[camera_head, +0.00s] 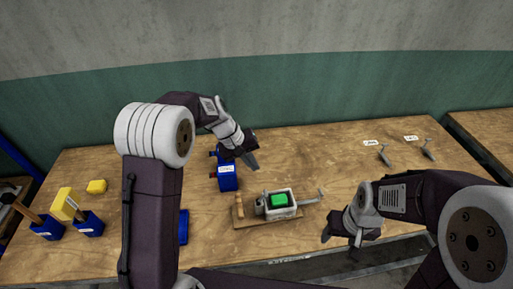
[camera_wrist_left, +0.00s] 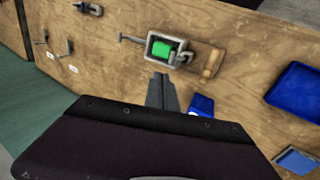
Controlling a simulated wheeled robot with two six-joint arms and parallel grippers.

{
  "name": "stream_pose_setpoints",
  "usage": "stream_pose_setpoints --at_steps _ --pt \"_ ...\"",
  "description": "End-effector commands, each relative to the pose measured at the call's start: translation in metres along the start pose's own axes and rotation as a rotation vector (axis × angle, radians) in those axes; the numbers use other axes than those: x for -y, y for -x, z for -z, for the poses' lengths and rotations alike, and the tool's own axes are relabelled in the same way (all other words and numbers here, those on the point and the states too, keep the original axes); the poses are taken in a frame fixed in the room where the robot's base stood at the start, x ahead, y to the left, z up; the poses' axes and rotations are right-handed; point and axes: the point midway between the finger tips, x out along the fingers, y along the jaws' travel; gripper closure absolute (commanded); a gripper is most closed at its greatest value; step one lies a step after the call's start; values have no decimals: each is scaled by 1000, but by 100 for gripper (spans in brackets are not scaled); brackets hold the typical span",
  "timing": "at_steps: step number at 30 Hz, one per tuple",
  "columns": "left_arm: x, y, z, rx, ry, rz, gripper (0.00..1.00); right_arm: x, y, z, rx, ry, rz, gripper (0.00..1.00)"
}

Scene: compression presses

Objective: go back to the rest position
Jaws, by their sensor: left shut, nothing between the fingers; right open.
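My left gripper (camera_head: 252,160) is shut and empty. In the head view it hangs above the back middle of the wooden table, close to a labelled blue holder (camera_head: 228,180). In the left wrist view its closed fingers (camera_wrist_left: 163,90) point toward a small metal press (camera_wrist_left: 170,62) with a green block (camera_wrist_left: 160,48) in it. The press (camera_head: 262,210) and green block (camera_head: 279,200) also show in the head view, apart from both grippers. My right gripper (camera_head: 340,246) is open near the table's front edge, right of the press. Nothing shows between its fingers.
A blue tray (camera_head: 184,228) is partly hidden by my left arm. Two metal tools (camera_head: 384,157) (camera_head: 428,152) lie at the back right by labels. The table's back right middle is clear.

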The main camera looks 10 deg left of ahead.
Motion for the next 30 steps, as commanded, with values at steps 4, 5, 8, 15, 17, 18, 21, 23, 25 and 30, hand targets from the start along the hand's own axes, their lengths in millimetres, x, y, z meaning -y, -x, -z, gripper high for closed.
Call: stream_pose_setpoints --at_steps 4,5,8,15,17,18,21,23,25,30 --pt "0 -1 0 0 0 0 100 0 -1 0 0 0 0 41" --pt "1 -3 0 0 0 0 100 0 -3 0 0 0 0 41" --pt "1 -7 3 -32 -16 -13 100 0 -24 -2 0 0 0 41" --pt "83 -38 -77 -44 -105 139 100 -2 -91 -10 1 0 0 41" --pt "112 -47 -100 -44 -142 200 100 -2 -101 -11 0 0 0 41" --pt "131 -52 -116 -41 -169 239 100 -2 -106 -11 0 0 0 41" --pt "169 -60 -149 -26 -239 322 100 -2 -108 -11 0 0 0 41" --pt "183 -60 -163 -12 -274 357 100 -2 -104 -11 0 0 0 41" --pt "194 -64 -170 -7 -306 381 100 -2 -103 -11 0 0 0 41" --pt "193 -64 -162 -35 -321 383 100 -2 -103 -11 0 0 0 41"
